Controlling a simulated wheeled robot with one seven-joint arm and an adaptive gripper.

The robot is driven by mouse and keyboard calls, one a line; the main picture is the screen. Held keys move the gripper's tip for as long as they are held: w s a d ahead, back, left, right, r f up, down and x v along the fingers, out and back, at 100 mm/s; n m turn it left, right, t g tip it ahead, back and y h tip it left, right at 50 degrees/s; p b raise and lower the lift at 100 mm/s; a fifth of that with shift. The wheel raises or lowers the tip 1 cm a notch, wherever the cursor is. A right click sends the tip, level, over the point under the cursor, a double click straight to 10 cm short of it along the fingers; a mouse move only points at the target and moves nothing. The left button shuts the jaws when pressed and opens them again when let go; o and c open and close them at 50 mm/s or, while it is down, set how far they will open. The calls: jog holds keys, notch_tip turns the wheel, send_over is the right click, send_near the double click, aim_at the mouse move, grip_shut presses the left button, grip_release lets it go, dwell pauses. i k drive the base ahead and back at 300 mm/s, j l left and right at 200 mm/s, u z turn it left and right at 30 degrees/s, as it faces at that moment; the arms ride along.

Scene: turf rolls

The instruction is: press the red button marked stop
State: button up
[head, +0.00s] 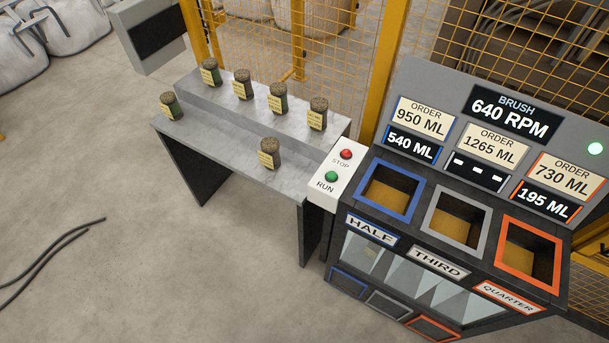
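The red button (347,154) sits on a white control box (335,180) at the left edge of the machine in the head view. The word STOP is printed just below it. A green button (331,176) marked RUN is on the same box, nearer the front. Nothing covers either button. My gripper is not in view, so its state and its distance from the button are hidden.
A dark machine (385,265) with blue, grey and orange framed openings stands right of the box; its panel (416,85) reads 640 RPM. A grey bench (215,128) with several turf rolls stands left. Yellow mesh fencing (255,40) is behind. Front-left floor is mostly clear, with dark cables (50,255).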

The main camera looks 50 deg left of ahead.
aim_at(345, 154)
jog(key=k+j+u, duration=0.1)
jog(key=u, duration=1.65)
